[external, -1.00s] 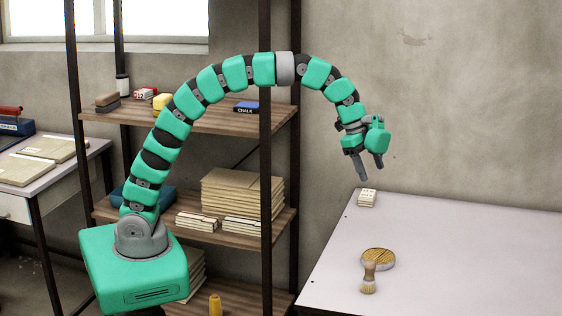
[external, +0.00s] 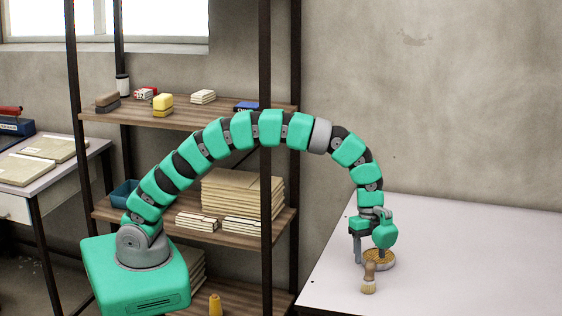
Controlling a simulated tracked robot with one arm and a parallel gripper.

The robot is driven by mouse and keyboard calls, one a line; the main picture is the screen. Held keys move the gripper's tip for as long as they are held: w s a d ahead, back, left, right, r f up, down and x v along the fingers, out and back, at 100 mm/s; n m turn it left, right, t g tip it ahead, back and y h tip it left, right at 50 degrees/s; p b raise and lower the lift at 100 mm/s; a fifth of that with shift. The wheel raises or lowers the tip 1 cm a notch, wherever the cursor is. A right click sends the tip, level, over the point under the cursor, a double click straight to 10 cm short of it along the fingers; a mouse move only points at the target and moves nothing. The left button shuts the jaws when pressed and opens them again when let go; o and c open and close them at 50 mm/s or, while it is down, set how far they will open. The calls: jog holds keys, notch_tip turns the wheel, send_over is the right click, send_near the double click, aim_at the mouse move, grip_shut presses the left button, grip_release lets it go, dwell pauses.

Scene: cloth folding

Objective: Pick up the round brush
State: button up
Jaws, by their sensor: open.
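My gripper (external: 371,254) is open and points down just above or behind the disc and brush. One finger shows left of the disc; the other is mostly hidden by the green gripper body. The gripper holds nothing that I can see.
The white table (external: 470,260) is clear to the right. A shelf (external: 190,118) with several boxes, folders and a yellow block (external: 162,102) stands at left behind my arm. A desk with folders (external: 45,170) is at far left.

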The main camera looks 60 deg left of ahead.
aim_at(370, 274)
jog(key=f, duration=0.3)
jog(key=d+f+b, duration=0.1)
jog(key=f, duration=0.3)
jog(key=shift+d+f+b, duration=0.1)
jog(key=shift+d+b, duration=0.1)
jog(key=shift+b, duration=0.1)
jog(key=shift+c, duration=0.4)
jog(key=c, duration=1)
